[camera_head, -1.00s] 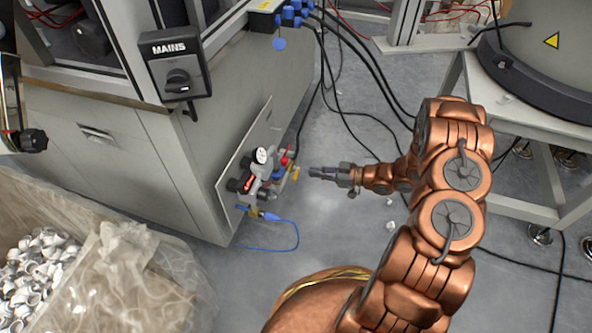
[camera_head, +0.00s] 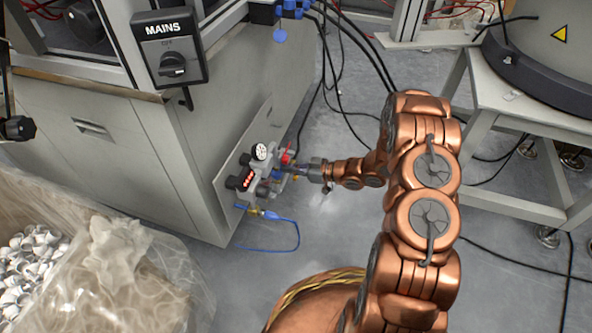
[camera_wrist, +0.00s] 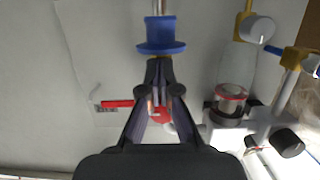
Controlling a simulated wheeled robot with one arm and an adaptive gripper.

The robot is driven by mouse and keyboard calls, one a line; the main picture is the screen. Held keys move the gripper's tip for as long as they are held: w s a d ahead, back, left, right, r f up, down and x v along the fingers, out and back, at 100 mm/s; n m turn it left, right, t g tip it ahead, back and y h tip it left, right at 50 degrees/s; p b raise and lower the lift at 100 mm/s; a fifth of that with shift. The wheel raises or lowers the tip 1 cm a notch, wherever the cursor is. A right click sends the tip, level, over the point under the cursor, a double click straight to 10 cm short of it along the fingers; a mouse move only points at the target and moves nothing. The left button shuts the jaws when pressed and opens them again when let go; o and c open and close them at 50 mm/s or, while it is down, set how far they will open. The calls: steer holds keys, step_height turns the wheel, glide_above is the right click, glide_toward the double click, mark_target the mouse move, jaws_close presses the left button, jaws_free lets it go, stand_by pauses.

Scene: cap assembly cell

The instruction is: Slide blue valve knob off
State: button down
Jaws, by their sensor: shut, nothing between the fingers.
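The blue valve knob (camera_wrist: 160,36) shows at the top middle of the wrist view, a blue flanged piece on a metal stem. My gripper (camera_wrist: 160,64) is shut and empty, its fingertips pointing at the knob's near rim. Whether they touch it or are just short of it I cannot tell. In the head view my gripper (camera_head: 291,169) is at the valve assembly on the cabinet's side panel, and its fingers largely hide the knob there.
A pressure gauge (camera_head: 260,152) and a red handle (camera_head: 286,157) sit close to my gripper. A blue hose (camera_head: 298,236) hangs below. The wrist view shows a clear bowl (camera_wrist: 233,98) at the right. Open floor lies right of the panel.

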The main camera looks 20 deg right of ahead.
steer(key=shift+f, duration=0.1)
stand_by(0.4)
steer(key=shift+f+p, duration=0.7)
steer(key=shift+f, duration=0.55)
